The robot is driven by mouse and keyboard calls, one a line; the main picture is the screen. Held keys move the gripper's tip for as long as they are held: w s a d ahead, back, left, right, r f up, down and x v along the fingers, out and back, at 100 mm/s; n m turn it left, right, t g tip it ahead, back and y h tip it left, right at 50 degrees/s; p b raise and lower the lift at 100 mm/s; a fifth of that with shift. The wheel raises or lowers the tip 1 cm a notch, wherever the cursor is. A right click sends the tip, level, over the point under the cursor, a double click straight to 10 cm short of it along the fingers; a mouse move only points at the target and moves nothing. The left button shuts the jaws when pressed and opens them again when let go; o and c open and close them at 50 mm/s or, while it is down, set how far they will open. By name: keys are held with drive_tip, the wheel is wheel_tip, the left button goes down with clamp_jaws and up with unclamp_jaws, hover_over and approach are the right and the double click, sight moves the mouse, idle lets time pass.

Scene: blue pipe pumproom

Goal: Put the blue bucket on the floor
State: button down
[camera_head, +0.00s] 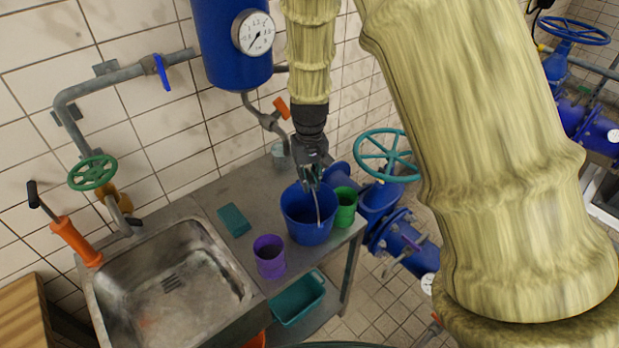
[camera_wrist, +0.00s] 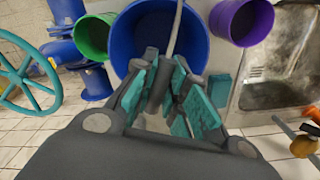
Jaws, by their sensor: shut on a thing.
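The blue bucket (camera_head: 308,222) is upright at the right end of the metal counter (camera_head: 196,196), between the purple cup and the green cup. I cannot tell whether its base touches the counter. My gripper (camera_head: 313,180) is above the bucket, pointing down, and is shut on its thin pale handle. In the wrist view, the bucket's open mouth (camera_wrist: 135,40) lies beyond my gripper (camera_wrist: 168,90), and the handle runs up from between the fingers. The tiled floor (camera_head: 375,291) shows to the right of the counter.
A purple cup (camera_head: 269,258) stands left of the bucket and a green cup (camera_head: 345,207) right of it. A teal sponge (camera_head: 234,220) lies near the sink (camera_head: 170,290). A teal bin (camera_head: 299,300) is on the lower shelf. Blue pipes (camera_head: 402,240) and a teal valve wheel (camera_head: 388,154) stand at the right.

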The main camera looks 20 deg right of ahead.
drive_tip(key=c, duration=1.4)
unclamp_jaws()
drive_tip(key=shift+f, duration=0.1)
drive_tip(key=shift+c, duration=0.2)
